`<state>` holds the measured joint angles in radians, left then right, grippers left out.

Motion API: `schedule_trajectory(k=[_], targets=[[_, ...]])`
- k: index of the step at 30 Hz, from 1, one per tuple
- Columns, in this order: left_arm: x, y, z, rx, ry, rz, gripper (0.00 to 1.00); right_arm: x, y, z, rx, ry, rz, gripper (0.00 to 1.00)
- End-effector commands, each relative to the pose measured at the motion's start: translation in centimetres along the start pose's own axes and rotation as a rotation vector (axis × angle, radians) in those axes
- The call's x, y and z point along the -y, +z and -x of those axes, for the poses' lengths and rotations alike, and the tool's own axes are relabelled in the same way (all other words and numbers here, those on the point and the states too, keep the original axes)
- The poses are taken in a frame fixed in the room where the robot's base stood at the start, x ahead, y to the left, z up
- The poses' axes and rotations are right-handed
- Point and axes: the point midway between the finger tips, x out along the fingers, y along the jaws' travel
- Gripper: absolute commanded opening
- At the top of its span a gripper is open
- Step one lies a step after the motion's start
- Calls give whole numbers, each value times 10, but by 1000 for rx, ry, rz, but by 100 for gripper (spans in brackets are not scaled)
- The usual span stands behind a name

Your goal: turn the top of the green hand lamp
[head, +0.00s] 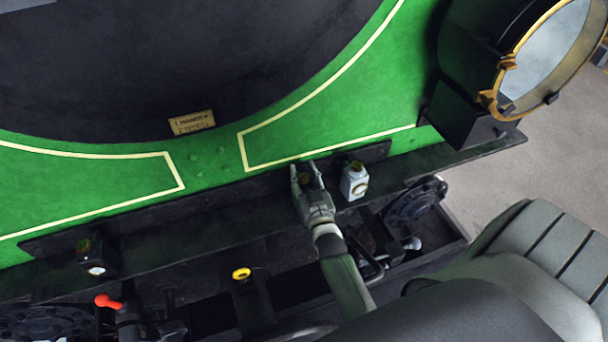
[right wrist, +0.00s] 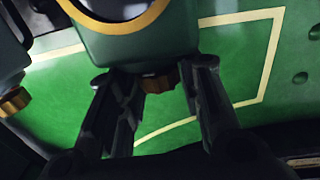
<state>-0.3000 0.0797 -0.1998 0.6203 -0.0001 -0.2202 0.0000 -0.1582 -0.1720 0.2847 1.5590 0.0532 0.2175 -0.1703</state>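The green hand lamp (right wrist: 125,35) fills the top of the right wrist view, with a yellow ring on its face. The lamp's body is hidden behind the hand in the head view. My left gripper is not in view.
A white lamp (head: 355,183) stands close to the right of my gripper. A black lamp (head: 93,258) is farther left on the ledge (head: 200,218). A large brass-rimmed headlamp (head: 545,50) juts out at upper right. A red-knobbed lever (head: 108,301) stands at lower left.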

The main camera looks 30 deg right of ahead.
Motion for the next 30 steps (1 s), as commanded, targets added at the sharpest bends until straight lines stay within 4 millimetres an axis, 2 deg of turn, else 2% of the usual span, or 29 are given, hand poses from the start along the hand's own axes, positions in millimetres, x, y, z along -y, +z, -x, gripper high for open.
schedule_trajectory(k=[3, 20, 30], targets=[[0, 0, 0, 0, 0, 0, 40, 0, 0, 0, 1, 0, 0, 49], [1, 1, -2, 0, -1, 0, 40, -1, 1, 0, 2, -10, 3, 49], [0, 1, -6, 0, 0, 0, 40, -1, 2, 1, 3, -127, 7, 49]])
